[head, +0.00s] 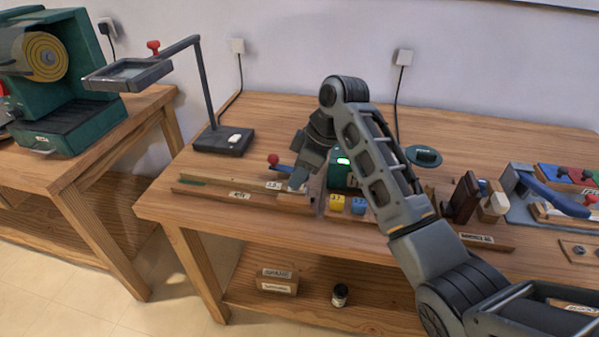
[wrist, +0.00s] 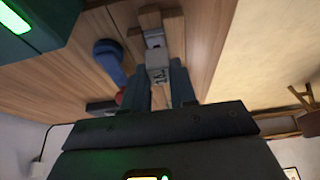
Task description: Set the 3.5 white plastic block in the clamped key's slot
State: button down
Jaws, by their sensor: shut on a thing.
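My gripper (wrist: 162,88) is shut on a small whitish block (wrist: 159,66), held between its two fingers in the wrist view. The block has dark markings that I cannot read surely. Just beyond it lies a wooden key (wrist: 149,21) with a grey slot area (wrist: 154,39); whether the block touches it I cannot tell. A blue clamp (wrist: 109,62) with a red knob (wrist: 120,97) is beside the key. In the head view my gripper (head: 298,181) is low over the right end of the long wooden key holder (head: 225,191); the block there is mostly hidden.
A magnifier stand (head: 224,139) is at the back left.

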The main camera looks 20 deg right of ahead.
jog(key=shift+c, duration=2.2)
grip_release()
jog(key=shift+r, duration=0.1)
jog(key=shift+r+p, duration=3.4)
jog(key=shift+r, duration=0.05)
